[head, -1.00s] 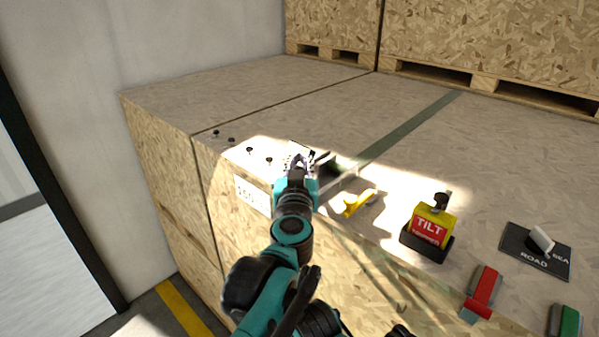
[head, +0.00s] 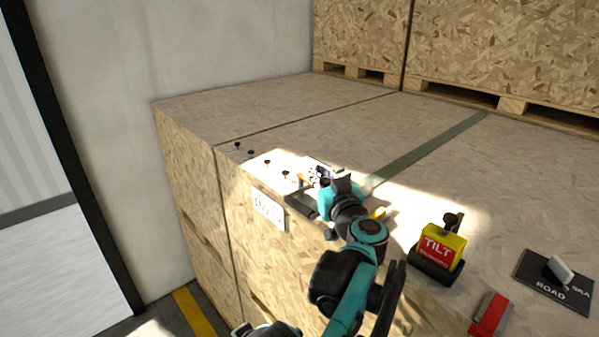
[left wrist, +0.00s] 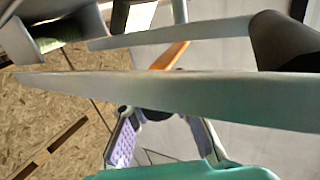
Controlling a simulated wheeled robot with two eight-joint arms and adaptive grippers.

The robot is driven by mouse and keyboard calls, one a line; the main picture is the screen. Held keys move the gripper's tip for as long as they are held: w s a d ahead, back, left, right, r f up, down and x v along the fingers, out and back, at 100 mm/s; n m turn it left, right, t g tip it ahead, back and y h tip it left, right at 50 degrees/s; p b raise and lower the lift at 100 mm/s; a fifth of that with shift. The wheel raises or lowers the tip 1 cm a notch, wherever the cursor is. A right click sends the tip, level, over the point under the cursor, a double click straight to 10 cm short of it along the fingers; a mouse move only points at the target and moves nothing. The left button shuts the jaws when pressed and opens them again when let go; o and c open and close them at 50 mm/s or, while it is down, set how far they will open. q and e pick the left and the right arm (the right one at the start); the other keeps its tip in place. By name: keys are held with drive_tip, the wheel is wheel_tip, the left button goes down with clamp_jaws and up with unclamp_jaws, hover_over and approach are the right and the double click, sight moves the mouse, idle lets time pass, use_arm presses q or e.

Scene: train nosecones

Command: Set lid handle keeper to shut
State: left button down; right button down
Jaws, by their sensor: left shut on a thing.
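My left gripper (head: 319,175) is low over the near edge of the crate top. It is shut on a small part that I take to be the lid handle keeper; the fingers mostly hide it. In the left wrist view, the pale purple fingers (left wrist: 162,142) show below a long grey bar that crosses close to the camera. A dark bar (head: 301,204) sticks out at the crate's near edge beside the gripper. An orange piece (left wrist: 171,55) shows behind the grey bar. My right gripper is not in view.
Several small black knobs (head: 267,162) stand left of the gripper. A yellow handle (head: 378,213) is partly behind my left arm. To the right are the yellow and red TILT block (head: 438,250), a red lever (head: 491,314) and the ROAD/SEA switch (head: 558,270).

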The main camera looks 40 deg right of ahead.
use_arm(q)
drive_tip(key=shift+d+n+t+y, duration=0.15)
drive_tip(key=shift+n+t+y, duration=0.3)
drive_tip(key=shift+y, duration=0.25)
drive_tip(key=c, duration=1.4)
unclamp_jaws()
drive_tip(key=shift+c, duration=0.2)
wheel_tip(320, 180, up, 10)
